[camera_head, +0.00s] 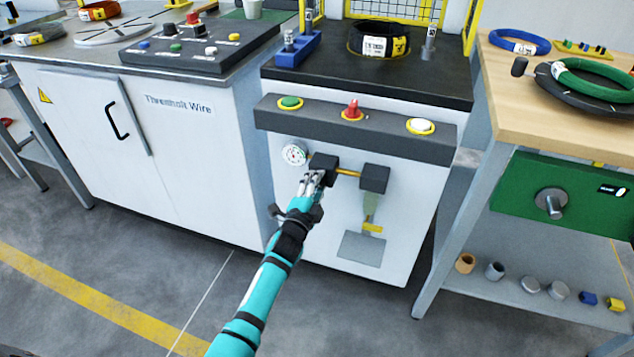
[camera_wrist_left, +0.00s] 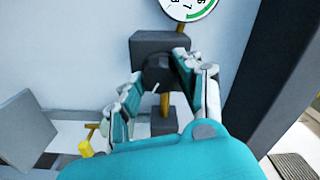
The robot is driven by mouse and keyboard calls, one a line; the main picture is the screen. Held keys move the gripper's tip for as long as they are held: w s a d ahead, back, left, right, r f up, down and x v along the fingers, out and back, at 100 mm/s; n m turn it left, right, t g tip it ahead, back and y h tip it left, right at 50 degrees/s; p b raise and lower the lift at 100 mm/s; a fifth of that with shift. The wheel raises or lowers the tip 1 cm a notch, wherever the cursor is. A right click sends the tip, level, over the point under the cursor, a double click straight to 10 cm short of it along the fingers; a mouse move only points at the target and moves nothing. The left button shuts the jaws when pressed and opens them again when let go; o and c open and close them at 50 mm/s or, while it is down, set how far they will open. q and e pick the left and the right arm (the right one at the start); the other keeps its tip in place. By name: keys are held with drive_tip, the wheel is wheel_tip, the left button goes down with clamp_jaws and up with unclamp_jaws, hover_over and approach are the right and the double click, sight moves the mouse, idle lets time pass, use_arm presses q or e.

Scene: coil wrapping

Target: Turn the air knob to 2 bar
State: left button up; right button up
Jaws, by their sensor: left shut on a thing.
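The dark air knob (camera_wrist_left: 159,72) sits on the front of a black regulator block (camera_head: 324,166) on the white machine cabinet. My left gripper (camera_head: 314,178) reaches up to it, and in the left wrist view its two fingers (camera_wrist_left: 158,80) are closed on either side of the knob. In the head view the fingers largely hide the knob. A round white pressure gauge (camera_head: 294,154) is left of the block. It also shows at the top of the left wrist view (camera_wrist_left: 192,6), cut off by the edge. Its reading is too small to tell. My right gripper is not in view.
A yellow pipe (camera_head: 347,173) joins the block to a second black block (camera_head: 374,178), with a yellow fitting (camera_head: 372,228) below. A button panel (camera_head: 385,128) juts out above. A wooden workbench (camera_head: 560,105) stands to the right. The floor in front is clear.

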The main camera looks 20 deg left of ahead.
use_arm(q)
drive_tip(key=n+p, duration=0.4)
drive_tip(key=n, duration=1.9)
drive_tip(key=shift+a, duration=0.2)
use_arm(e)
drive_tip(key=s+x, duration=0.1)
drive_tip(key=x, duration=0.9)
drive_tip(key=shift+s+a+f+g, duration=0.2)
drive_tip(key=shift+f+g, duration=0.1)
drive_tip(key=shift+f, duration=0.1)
use_arm(q)
drive_tip(key=shift+n, duration=0.3)
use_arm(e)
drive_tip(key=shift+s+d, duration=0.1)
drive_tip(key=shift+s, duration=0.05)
use_arm(q)
drive_tip(key=o, duration=1.1)
